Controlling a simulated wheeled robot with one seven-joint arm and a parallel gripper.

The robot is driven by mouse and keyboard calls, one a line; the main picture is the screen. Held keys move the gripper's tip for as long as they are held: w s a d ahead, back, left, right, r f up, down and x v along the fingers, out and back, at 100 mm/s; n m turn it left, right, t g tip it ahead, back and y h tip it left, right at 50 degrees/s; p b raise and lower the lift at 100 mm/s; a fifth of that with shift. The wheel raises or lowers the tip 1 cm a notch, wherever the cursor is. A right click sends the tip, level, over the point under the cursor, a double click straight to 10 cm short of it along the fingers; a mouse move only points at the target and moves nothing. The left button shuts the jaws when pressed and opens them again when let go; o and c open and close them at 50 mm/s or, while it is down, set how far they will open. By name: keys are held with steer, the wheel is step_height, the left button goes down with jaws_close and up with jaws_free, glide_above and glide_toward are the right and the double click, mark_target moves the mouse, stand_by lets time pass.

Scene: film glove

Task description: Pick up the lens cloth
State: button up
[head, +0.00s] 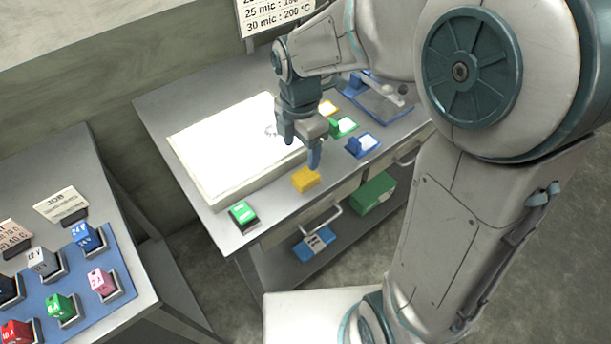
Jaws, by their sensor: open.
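A small yellow piece (305,180), which I take to be the lens cloth, lies on the grey table (243,248) near its front edge, in front of the white lit panel. It looks like a small thick pad. My gripper (301,155) is open, pointing down, with its fingers just behind and above the yellow piece. One finger is close to its back edge in the picture. I cannot tell whether they touch. Nothing shows between the fingers.
A bright light box (232,150) fills the table's left part. A green block (243,214) stands left of the yellow piece. Green (344,127) and blue (363,146) pieces lie right of my gripper. A side table (130,270) holds several coloured blocks.

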glide_above(304, 176)
steer(key=f, duration=0.5)
steer(key=shift+s+a, duration=0.2)
steer(key=shift+a, duration=0.1)
steer(key=shift+w+d+f+p, duration=0.15)
steer(key=shift+f+p, duration=0.1)
steer(key=shift+f, duration=1.1)
steer(key=shift+w+d+f+p, duration=0.1)
steer(key=shift+f+p, duration=0.15)
steer(key=shift+f, duration=1.05)
steer(key=c, duration=1)
